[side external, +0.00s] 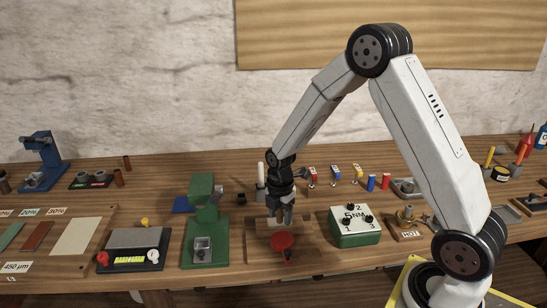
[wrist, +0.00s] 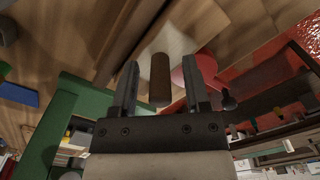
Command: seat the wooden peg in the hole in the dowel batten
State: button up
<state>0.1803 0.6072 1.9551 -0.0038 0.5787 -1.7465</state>
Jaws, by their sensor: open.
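My gripper (side external: 281,219) points down over the front middle of the table, just behind a red round part. In the wrist view my gripper (wrist: 161,66) is open, with one finger on each side of a brown cylinder that looks like the wooden peg (wrist: 160,80). Gaps show between the peg and both fingers. The peg's far end lies over a pale surface; I cannot tell what it stands on or in. In the side view the peg is not distinguishable at my gripper. I cannot make out the dowel batten or its hole for certain.
The red round part (side external: 282,241) stands close in front of my gripper. A green fixture (side external: 206,246) is to its left and a green-sided box with numbered knobs (side external: 354,228) to its right. Small coloured parts (side external: 335,171) stand behind.

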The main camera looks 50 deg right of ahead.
jog(key=shift+r, duration=0.15)
notch_tip(320, 180, up, 12)
dwell(0.7)
dwell(0.5)
jog(key=s+a+f+m+t, duration=0.1)
jog(key=s+a+f+m, duration=0.1)
jog(key=s+m, duration=0.4)
jog(key=s+a+f+m+t, duration=0.1)
jog(key=s+a+m, duration=0.4)
jog(key=m, duration=0.7)
jog(key=shift+s+a+f+t, duration=0.3)
jog(key=shift+s+f, duration=0.45)
jog(key=shift+s, duration=0.15)
